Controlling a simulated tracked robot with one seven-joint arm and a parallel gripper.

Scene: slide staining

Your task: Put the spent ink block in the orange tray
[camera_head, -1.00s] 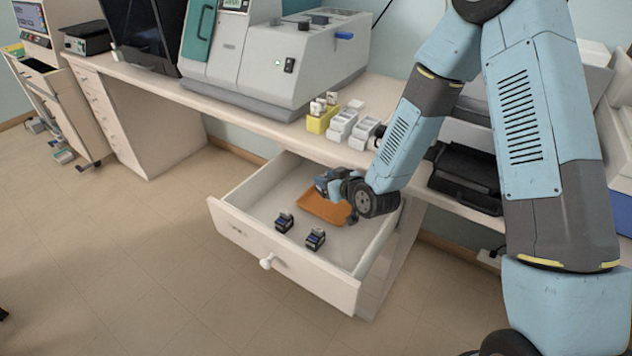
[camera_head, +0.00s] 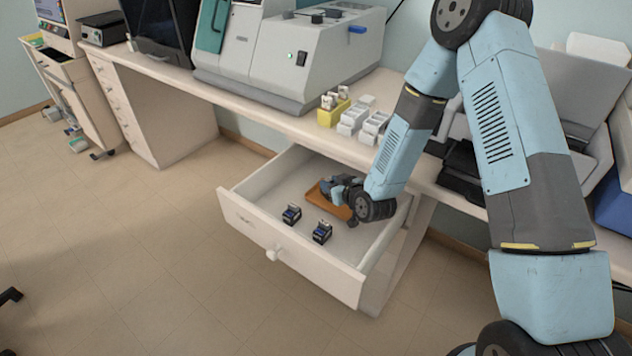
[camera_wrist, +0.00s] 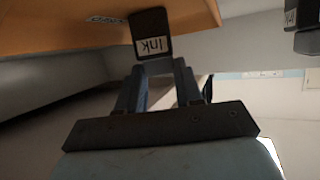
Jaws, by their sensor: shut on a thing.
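A dark ink block with a white "Ink" label (camera_wrist: 152,36) is between the fingertips of my gripper (camera_wrist: 158,66) in the wrist view. My gripper is shut on it. The orange tray (camera_wrist: 55,22) fills the upper left of that view, right by the block; I cannot tell whether they touch. In the head view the orange tray (camera_head: 318,197) lies in the open drawer. My gripper (camera_head: 338,189) is over it, pointing down and left, and hides much of it. The held block cannot be made out there.
Two dark ink blocks, one (camera_head: 291,214) and another (camera_head: 322,232), stand on the drawer floor in front of the tray. The open drawer (camera_head: 290,258) has raised walls around. Above it, the bench carries white racks (camera_head: 352,120) and a yellow holder (camera_head: 330,112).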

